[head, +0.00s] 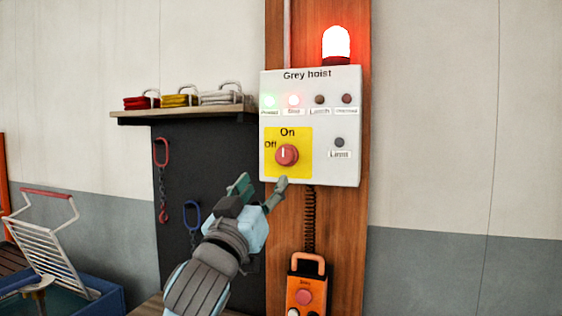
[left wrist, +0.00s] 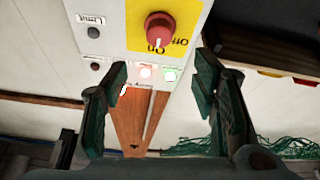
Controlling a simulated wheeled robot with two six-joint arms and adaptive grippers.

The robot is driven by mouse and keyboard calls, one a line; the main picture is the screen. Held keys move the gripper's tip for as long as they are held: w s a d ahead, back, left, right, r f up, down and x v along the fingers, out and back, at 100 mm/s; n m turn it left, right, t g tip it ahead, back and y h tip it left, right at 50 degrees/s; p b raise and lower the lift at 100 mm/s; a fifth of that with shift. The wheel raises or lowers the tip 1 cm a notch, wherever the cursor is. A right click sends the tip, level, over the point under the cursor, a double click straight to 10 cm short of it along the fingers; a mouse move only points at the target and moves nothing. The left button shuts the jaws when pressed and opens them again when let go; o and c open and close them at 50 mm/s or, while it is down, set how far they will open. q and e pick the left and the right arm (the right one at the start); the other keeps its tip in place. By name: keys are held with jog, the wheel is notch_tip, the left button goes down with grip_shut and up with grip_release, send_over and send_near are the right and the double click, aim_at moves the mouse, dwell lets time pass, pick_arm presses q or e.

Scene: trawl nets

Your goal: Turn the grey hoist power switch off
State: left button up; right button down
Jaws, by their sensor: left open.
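The grey hoist's power switch is a round red knob (head: 287,155) on a yellow plate (head: 304,170) marked On at the top and Off at the left. Its white pointer line is upright, towards On. In the left wrist view the knob (left wrist: 159,30) appears upside down, with its pointer towards On. The plate is on the pale Grey hoist box (head: 345,168). My left gripper (head: 262,188) is open and empty, just below and left of the knob in the head view. In the left wrist view its fingers (left wrist: 163,80) are apart, not touching the knob. My right gripper is not in view.
A red beacon (head: 336,42) glows above the box. A green lamp (head: 268,101) and a red lamp (head: 293,100) are lit. An orange pendant (head: 306,288) hangs below on a coiled cord. A shelf (head: 180,115) with folded slings is at left.

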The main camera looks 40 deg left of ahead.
aim_at(282, 157)
pick_arm(q)
jog(key=p+x, duration=0.3)
jog(key=x, duration=0.9)
jog(key=shift+w+r+p, duration=0.15)
jog(key=shift+w+p, duration=0.1)
jog(key=shift+p, duration=0.15)
jog(key=shift+a, duration=0.1)
jog(key=shift+c, duration=0.6)
jog(key=c, duration=1)
